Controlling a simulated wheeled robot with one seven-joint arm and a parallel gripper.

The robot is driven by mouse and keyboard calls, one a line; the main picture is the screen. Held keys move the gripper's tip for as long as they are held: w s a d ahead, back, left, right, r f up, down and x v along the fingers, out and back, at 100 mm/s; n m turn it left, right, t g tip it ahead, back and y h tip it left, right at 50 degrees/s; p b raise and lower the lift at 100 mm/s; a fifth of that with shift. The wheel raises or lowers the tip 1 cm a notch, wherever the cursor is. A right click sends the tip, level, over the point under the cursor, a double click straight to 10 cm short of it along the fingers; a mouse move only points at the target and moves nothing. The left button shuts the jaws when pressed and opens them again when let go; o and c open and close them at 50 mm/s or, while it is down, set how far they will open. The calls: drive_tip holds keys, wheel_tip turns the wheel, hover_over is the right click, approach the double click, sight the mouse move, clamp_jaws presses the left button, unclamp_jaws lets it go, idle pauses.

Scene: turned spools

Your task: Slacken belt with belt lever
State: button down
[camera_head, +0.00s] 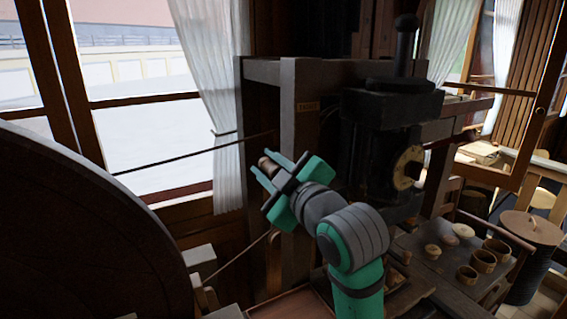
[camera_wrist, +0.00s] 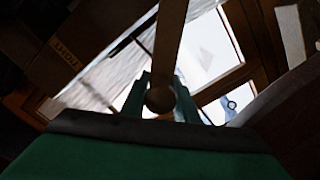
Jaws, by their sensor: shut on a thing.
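In the head view my gripper (camera_head: 267,168) is in front of the wooden frame, and a small brown end of the lever (camera_head: 265,163) shows at the fingertips. The belt (camera_head: 190,154) runs as a thin, straight dark line from the large dark wheel (camera_head: 80,230) to the frame. A lower run (camera_head: 237,259) slants up behind my arm.
A black machine head (camera_head: 385,110) stands on the wooden frame (camera_head: 288,110) close to the right of my gripper. Small wooden bowls (camera_head: 485,262) stand on a bench at the right. A curtain (camera_head: 215,60) and window are behind.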

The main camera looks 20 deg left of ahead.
drive_tip(key=shift+a+f, duration=0.2)
drive_tip(key=shift+f, duration=0.1)
drive_tip(key=c, duration=1.4)
unclamp_jaws()
drive_tip(key=shift+s, duration=0.1)
drive_tip(key=shift+r, duration=0.1)
drive_tip(key=shift+d, duration=0.1)
drive_tip(key=shift+s+d+r, duration=0.1)
drive_tip(key=shift+s+d, duration=0.1)
drive_tip(key=shift+d, duration=0.1)
drive_tip(key=v, duration=1)
